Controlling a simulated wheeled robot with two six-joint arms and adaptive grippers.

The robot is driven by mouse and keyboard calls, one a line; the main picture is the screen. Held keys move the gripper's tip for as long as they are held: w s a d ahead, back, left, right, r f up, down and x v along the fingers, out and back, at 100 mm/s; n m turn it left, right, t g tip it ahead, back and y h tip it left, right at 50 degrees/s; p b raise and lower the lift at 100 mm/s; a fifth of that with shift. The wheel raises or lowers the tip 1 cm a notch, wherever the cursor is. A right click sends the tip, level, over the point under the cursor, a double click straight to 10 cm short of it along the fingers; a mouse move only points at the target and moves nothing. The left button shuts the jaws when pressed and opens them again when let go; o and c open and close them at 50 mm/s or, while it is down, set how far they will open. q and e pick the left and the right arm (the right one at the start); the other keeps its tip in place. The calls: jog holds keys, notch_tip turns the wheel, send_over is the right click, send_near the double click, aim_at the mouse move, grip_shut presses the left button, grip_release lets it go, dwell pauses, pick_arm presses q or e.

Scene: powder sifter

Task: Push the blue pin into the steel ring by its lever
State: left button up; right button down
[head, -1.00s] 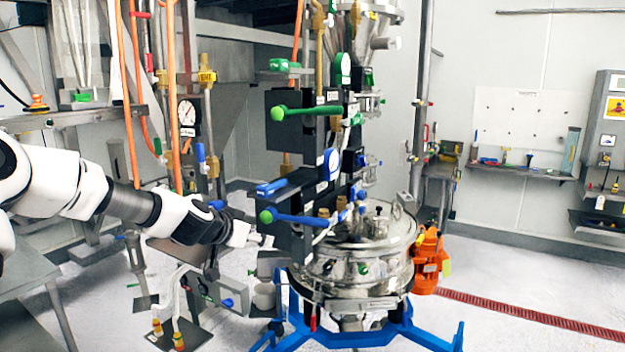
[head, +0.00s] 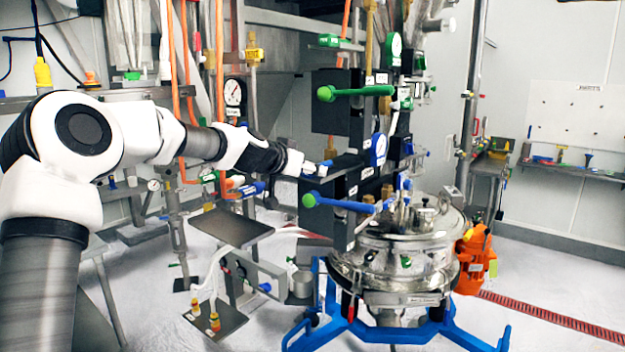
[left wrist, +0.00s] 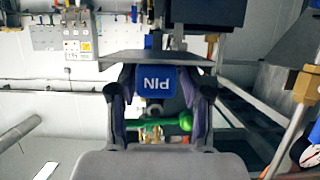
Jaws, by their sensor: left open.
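The blue pin's lever block (left wrist: 155,90), lettered PIN upside down, sits between the two fingers of my left gripper (left wrist: 157,100) in the left wrist view. The fingers are open on either side of it; I cannot tell whether they touch it. In the head view the left gripper (head: 312,168) is at the upper dark shelf plate on the sifter's column, and the blue pin (head: 325,166) shows just at its tips, partly hidden. I cannot make out the steel ring for sure. My right gripper is not in view.
A green lever (head: 355,92) is above the gripper and a blue lever with a green ball (head: 340,203) below it. The round steel sifter (head: 400,262) stands on a blue base (head: 440,335). An orange motor (head: 473,262) is at its right. Hoses and pipes crowd the left.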

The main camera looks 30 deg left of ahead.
pick_arm(q)
jog(key=shift+d, duration=0.25)
jog(key=shift+s+r, duration=0.15)
jog(key=shift+s, duration=0.15)
grip_shut()
jog(key=shift+w+a, duration=0.1)
